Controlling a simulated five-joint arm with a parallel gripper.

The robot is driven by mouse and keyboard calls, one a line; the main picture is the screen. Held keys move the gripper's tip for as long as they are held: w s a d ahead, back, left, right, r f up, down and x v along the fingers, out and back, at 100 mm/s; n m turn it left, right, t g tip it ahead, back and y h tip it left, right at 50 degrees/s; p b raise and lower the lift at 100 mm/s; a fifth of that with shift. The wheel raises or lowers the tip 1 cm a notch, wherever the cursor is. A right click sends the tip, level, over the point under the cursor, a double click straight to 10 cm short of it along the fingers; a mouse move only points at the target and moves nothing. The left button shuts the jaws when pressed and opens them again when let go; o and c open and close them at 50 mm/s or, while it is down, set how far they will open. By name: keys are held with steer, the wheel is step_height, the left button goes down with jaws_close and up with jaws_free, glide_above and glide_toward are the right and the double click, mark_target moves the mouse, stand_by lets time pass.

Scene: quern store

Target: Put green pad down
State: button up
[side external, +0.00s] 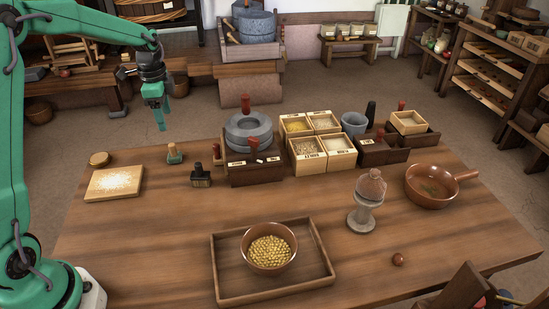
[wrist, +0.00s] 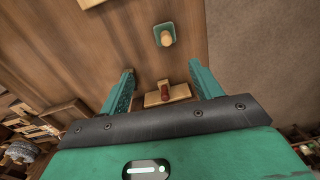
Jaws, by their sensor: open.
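The green pad (side external: 174,154) has a green base and a pale wooden knob. It stands upright on the table (side external: 150,235), near its back left edge. In the wrist view the green pad (wrist: 164,35) shows from above, beyond my fingertips and apart from them. My gripper (side external: 161,127) hangs above and behind the pad in the side view, pointing down. In the wrist view my gripper (wrist: 160,68) has its two green fingers spread wide, with nothing held between them.
A pale-topped board (side external: 115,182) and a dark knobbed block (side external: 200,177) stand near the pad. The quern (side external: 249,131) is to the right, beside grain boxes (side external: 307,154). A tray (side external: 222,291) holds a bowl of grain (side external: 269,247). The table's front left is bare.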

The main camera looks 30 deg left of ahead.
steer(key=s+d+r+n+t, duration=0.2)
steer(key=s+d+r+n, duration=0.1)
steer(key=s+d+r, duration=0.4)
steer(key=s+d+r+n+t, duration=0.2)
steer(key=s+d+r+n, duration=0.3)
steer(key=s, duration=0.4)
steer(key=s+d+f+n+t, duration=0.1)
steer(key=s+d+f, duration=0.1)
steer(key=s, duration=0.5)
steer(key=shift+s+d+f+n, duration=0.2)
steer(key=shift+s+d+n, duration=0.15)
steer(key=shift+d, duration=0.5)
